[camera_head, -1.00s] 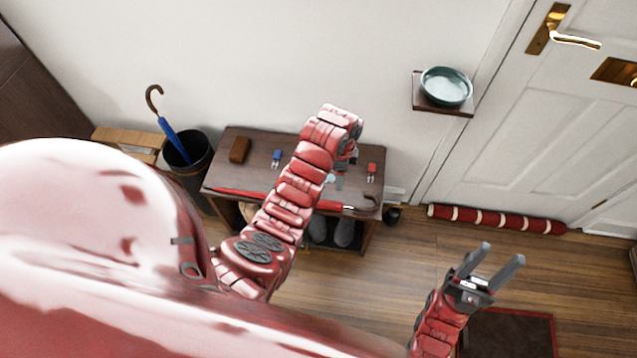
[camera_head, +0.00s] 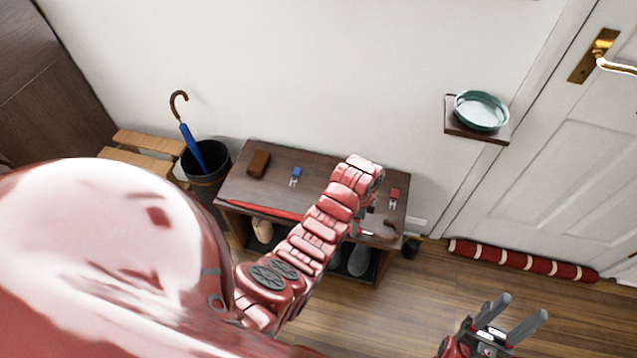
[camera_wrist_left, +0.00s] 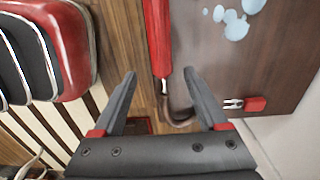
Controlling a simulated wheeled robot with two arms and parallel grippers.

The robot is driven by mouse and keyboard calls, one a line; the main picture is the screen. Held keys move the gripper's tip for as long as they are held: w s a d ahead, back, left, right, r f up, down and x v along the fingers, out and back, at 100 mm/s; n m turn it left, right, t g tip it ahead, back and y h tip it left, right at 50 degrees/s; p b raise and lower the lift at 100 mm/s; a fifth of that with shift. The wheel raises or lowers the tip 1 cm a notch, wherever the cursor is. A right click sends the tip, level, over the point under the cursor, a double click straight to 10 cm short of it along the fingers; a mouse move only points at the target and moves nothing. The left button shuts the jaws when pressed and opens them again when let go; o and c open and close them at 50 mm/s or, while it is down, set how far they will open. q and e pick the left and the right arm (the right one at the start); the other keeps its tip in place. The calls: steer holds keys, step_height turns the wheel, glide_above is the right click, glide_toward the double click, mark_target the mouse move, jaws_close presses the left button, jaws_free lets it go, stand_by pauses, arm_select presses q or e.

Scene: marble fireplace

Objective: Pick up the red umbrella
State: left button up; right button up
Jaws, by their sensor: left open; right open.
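The red umbrella (camera_head: 262,209) lies along the front edge of the dark wooden bench (camera_head: 322,176), its brown hook handle at the right end. My left arm crosses in front of its middle in the head view, and the left gripper is mostly hidden there. In the left wrist view the left gripper (camera_wrist_left: 160,74) is open and empty. The red umbrella (camera_wrist_left: 157,40) runs down between its two fingers in the picture, the hook near the finger bases; the height gap cannot be told. My right gripper (camera_head: 523,306) is open and empty over the floor at lower right.
The bench also holds a brown wallet (camera_head: 258,163), blue-tagged keys (camera_head: 296,174), red-tagged keys (camera_head: 395,195) and pale wet spots (camera_wrist_left: 235,25). Shoes (camera_head: 358,260) stand beneath. A blue umbrella (camera_head: 191,142) stands in a black bin (camera_head: 207,176). A teal bowl (camera_head: 481,111) sits on a wall shelf.

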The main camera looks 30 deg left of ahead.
arm_select(q)
steer(key=shift+w+d+f, duration=0.1)
steer(key=shift+w+f, duration=0.05)
steer(key=shift+f, duration=2.25)
jaws_close()
